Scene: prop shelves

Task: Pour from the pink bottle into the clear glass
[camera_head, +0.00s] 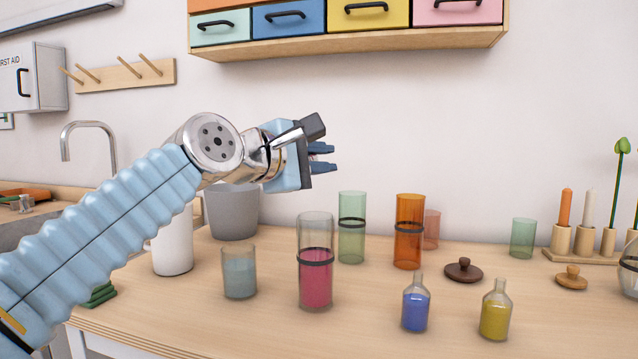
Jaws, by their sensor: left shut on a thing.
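A tall clear cylinder with pink liquid and a black band (316,275) stands upright on the wooden counter; it is the only pink-filled vessel I see. A short clear glass with a grey-blue tint in its lower part (239,273) stands to its left, apart from it. My left gripper (324,156) is raised above and behind the pink-filled cylinder, pointing right, not touching it. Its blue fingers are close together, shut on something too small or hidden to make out. My right gripper is not in view.
Green (351,238) and orange (408,240) banded cylinders stand behind. Small blue (415,308) and yellow (495,314) bottles stand at front right, near a dark lid (464,271). A white jug (172,246) and grey pot (233,213) are left. Drawers (367,14) hang above.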

